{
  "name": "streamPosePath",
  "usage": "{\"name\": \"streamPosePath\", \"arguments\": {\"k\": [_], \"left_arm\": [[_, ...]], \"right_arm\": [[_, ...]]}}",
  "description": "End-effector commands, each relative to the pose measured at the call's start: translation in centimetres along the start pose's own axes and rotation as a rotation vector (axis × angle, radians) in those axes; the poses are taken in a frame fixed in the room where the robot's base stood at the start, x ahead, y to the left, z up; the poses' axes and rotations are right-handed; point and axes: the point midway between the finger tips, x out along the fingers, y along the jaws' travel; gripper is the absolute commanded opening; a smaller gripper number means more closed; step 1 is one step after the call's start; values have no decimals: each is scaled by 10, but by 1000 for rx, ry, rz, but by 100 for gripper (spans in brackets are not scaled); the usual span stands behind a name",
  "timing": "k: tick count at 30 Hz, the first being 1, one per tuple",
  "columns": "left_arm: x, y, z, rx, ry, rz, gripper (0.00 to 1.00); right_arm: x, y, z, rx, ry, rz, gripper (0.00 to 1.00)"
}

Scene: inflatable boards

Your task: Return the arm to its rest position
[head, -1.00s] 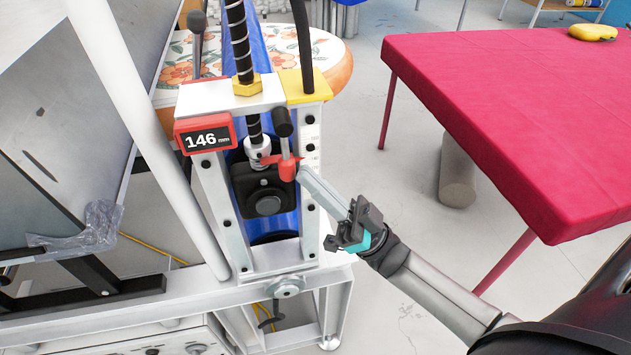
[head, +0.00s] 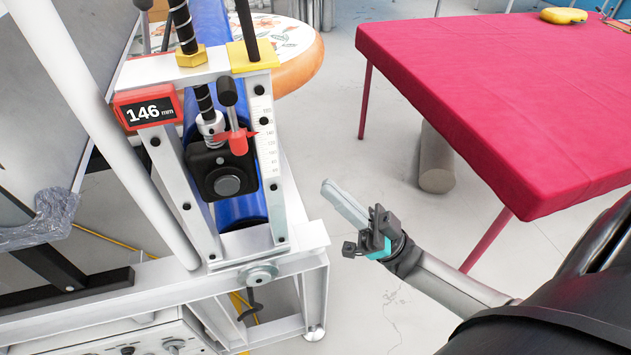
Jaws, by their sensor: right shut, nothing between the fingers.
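My right gripper (head: 341,202) is shut and empty, with its long grey fingers pointing up and to the left. It hangs over the open floor between the machine and the red table, apart from both. My right arm (head: 445,284) comes in from the lower right. The machine's black block (head: 222,172) with a round knob sits in the white frame, below a threaded rod. A red clamp lever (head: 237,141) with a black handle stands beside the rod. The red display (head: 148,109) reads 146 mm. My left gripper is not in view.
A table with a red cover (head: 500,95) stands at the right, with a yellow object (head: 564,15) on it. A round floral table (head: 304,60) is behind the machine. The floor (head: 330,130) between is clear.

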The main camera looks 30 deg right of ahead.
Motion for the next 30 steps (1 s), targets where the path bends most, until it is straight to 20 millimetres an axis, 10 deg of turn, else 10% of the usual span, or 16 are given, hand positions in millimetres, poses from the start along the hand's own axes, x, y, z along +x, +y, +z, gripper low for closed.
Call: {"name": "streamPosePath", "arguments": {"k": [11,17,24,30], "left_arm": [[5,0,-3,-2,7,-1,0],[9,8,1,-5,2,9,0],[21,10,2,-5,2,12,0],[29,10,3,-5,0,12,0]], "right_arm": [[-15,1,0,-2,-3,4,0],[-43,24,46,-44,-152,175,0],[-164,53,163,-119,-634,568,0],[-293,21,239,-106,-1102,782,0]]}}
